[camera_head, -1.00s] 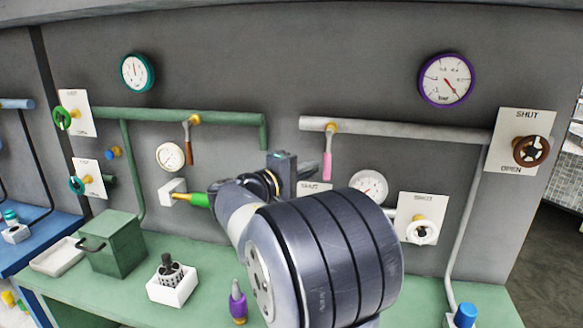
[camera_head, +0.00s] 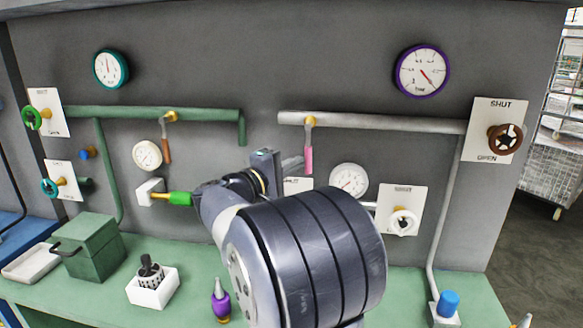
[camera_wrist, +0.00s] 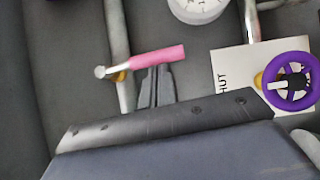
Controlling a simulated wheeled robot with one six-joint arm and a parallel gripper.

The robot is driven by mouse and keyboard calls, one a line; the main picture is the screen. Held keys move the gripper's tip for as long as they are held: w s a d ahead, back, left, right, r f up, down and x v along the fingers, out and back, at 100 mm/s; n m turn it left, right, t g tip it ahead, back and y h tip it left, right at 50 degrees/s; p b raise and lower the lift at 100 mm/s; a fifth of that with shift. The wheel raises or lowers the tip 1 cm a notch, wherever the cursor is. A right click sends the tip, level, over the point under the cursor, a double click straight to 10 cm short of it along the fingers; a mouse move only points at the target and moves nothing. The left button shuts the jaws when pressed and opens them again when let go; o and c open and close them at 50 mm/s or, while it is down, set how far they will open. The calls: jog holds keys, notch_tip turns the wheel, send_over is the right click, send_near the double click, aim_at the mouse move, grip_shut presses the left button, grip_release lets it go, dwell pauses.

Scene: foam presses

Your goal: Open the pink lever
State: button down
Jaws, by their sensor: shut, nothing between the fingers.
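The pink lever (camera_head: 309,158) hangs straight down from a yellow hub on the pale grey pipe (camera_head: 385,124). In the wrist view the pink lever (camera_wrist: 157,58) lies across the upper middle, crosswise to the pipe. My gripper (camera_head: 296,163) is just left of the lever's handle in the head view. In the wrist view my gripper (camera_wrist: 157,72) has its fingers together and empty, with the tips right beside the handle's long edge. I cannot tell whether they touch it. My arm covers the wall below the lever.
A white gauge (camera_head: 348,181) sits to the lever's lower right. A purple handwheel (camera_wrist: 292,82) on a white plate is close by in the wrist view. An orange-brown lever (camera_head: 166,151) hangs on the green pipe (camera_head: 200,114).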

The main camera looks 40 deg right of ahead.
jog(key=s+d+r+n+t+h+b, duration=0.3)
jog(key=s+d+r+n+t+b, duration=0.2)
jog(key=n+b, duration=0.6)
jog(key=shift+s+d+h+b, duration=0.4)
jog(key=shift+s+d+b, duration=0.9)
jog(key=shift+b, duration=1.4)
jog(key=shift+s+a+r, duration=0.1)
jog(key=shift+s+a, duration=0.2)
jog(key=s+a+f+b, duration=0.5)
jog(key=a+f, duration=0.2)
jog(key=f, duration=0.2)
jog(key=shift+s+f+b, duration=0.35)
jog(key=shift+s, duration=0.05)
